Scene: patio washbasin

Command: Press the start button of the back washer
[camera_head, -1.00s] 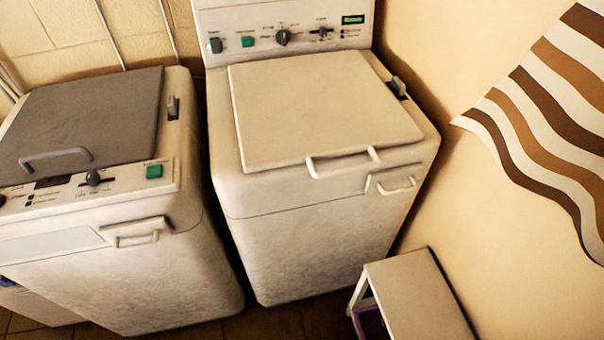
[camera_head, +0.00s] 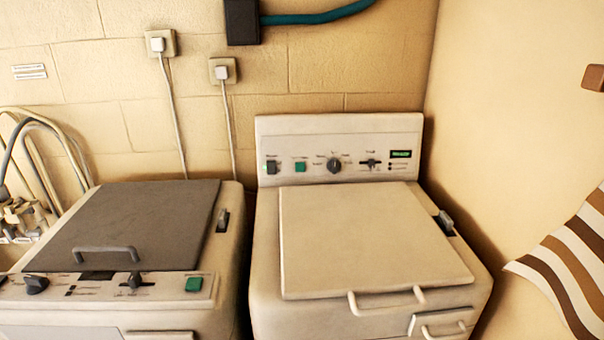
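Two top-loading washers stand side by side. The right washer (camera_head: 350,315) is cream, with its lid (camera_head: 365,240) shut and its control panel upright at the back. That panel has a dark switch (camera_head: 272,167) at the left, a green button (camera_head: 300,166), a round dark knob (camera_head: 334,165), a slider (camera_head: 371,163) and a lit green display (camera_head: 401,154). The left washer (camera_head: 60,332) has a shut grey lid (camera_head: 130,225) and a front panel with a green button (camera_head: 194,284) at its right end. Neither gripper is in view.
Two wall sockets (camera_head: 161,43) (camera_head: 223,72) with cables are on the block wall behind. A dark box (camera_head: 241,22) with a teal hose (camera_head: 315,17) is above. Pipes (camera_head: 45,140) are at the left. A striped cloth (camera_head: 570,265) hangs on the right wall.

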